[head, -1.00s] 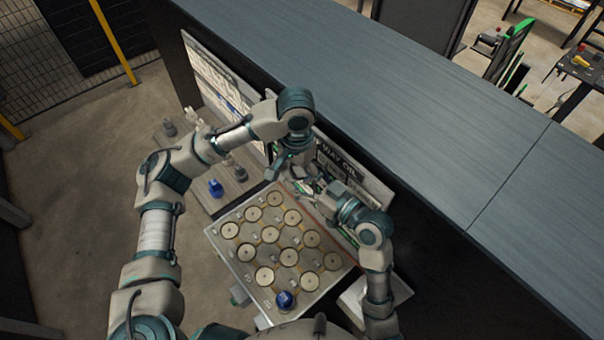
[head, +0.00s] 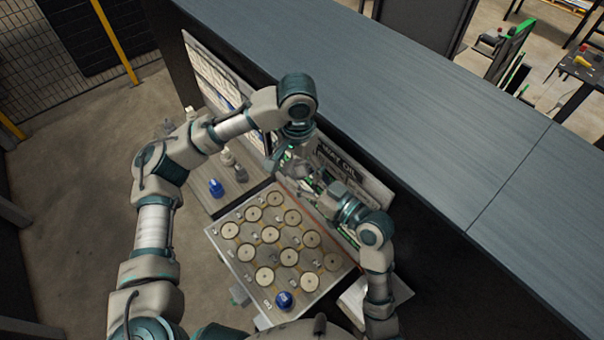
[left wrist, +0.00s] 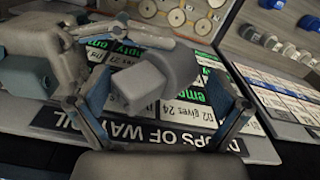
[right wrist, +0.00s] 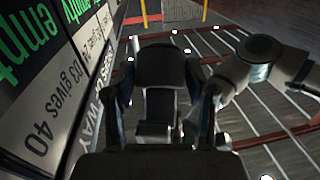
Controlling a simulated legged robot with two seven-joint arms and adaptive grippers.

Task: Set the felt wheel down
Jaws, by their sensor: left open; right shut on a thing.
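Several round tan discs with small centre holes, which look like felt wheels, lie in a tray (head: 222,252) in the head view. My right gripper (right wrist: 160,112) is shut on a dark grey piece (right wrist: 160,68) with a broad rounded part and a narrower block. In the left wrist view this piece (left wrist: 140,84) appears between the spread fingers of my open left gripper (left wrist: 160,112); whether they touch it I cannot tell. In the head view both grippers are close together in front of the sign panel, above the tray's far edge. Their fingertips are too small there to make out.
A blue knob-like item (head: 284,300) is at the tray's near corner. A side shelf left of the tray holds another blue item (head: 216,188) and grey ones (head: 240,173). A sign panel (head: 352,172) and long grey counter (head: 420,110) rise behind the grippers.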

